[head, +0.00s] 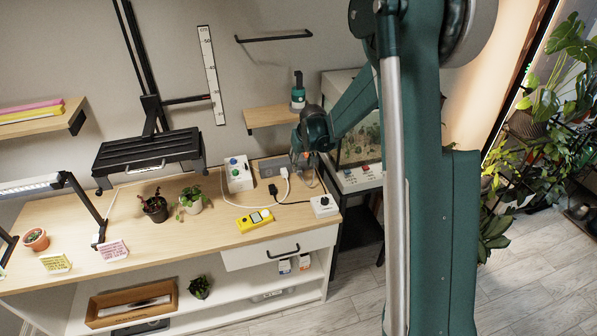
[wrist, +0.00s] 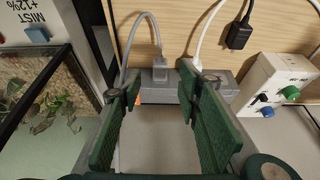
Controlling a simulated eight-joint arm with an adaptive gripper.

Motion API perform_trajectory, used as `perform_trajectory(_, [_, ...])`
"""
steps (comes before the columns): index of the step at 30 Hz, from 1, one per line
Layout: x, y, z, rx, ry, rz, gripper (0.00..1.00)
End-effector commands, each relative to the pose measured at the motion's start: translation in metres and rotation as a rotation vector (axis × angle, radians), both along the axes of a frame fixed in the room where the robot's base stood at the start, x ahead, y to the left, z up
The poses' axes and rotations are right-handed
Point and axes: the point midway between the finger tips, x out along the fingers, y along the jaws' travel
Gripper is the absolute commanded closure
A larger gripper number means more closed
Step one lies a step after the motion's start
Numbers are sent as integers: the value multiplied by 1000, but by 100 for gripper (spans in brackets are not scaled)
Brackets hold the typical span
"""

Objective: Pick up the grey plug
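The grey plug (wrist: 159,72) sits in a grey power strip (wrist: 158,94) in the wrist view, with its grey cable running up and away. My gripper (wrist: 158,85) is open, its two green fingers apart, with the plug seen between the fingertips. I cannot tell how far the tips are from the plug; nothing is gripped. A white plug (wrist: 196,63) is in the same strip, just right of the grey one, near the right fingertip. In the head view my gripper (head: 306,160) is low over the desk's right end; the grey plug cannot be made out there.
A black plug (wrist: 238,37) lies loose on the wooden desk. A white control box (wrist: 273,82) with coloured knobs stands to the right in the wrist view. A glass terrarium (wrist: 48,108) is at left. A yellow meter (head: 254,220) and a white knob box (head: 324,206) lie nearer the front.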

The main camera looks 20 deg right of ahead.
Motion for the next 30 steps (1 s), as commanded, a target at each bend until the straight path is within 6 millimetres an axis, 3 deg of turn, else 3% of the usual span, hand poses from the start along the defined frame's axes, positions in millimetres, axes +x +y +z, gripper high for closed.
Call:
perform_trajectory(7, [7,0,-16,0,0,0,66])
perform_trajectory(22, [8,0,-20,0,0,0,66])
perform_trajectory(30, [18,0,-41,0,0,0,66])
